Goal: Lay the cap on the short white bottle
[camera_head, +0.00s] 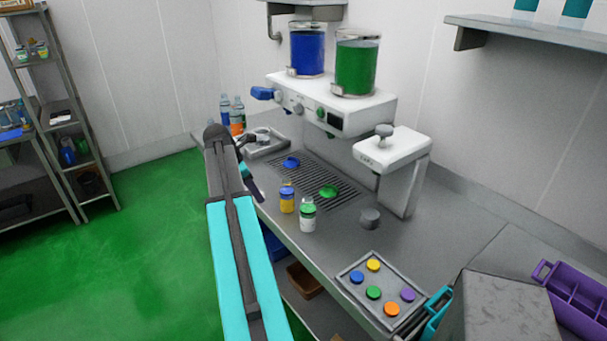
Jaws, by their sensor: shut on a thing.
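A short white bottle (308,224) with a green band near its top stands upright near the front edge of the counter. I cannot tell whether its mouth is covered. Several round coloured caps lie on a grey tray (351,283) at the lower right: a blue cap (356,277), a yellow cap (373,265), a green cap (374,292), a purple cap (408,295) and an orange cap (392,309). My arm rises at the left of the counter. Its folded far part is left of the bottle.
A yellow bottle (287,206) with a blue band stands just left of the white one. Behind them is a drip grate (335,186) under the dispenser (328,107). A purple crate (580,300) is at the far right.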

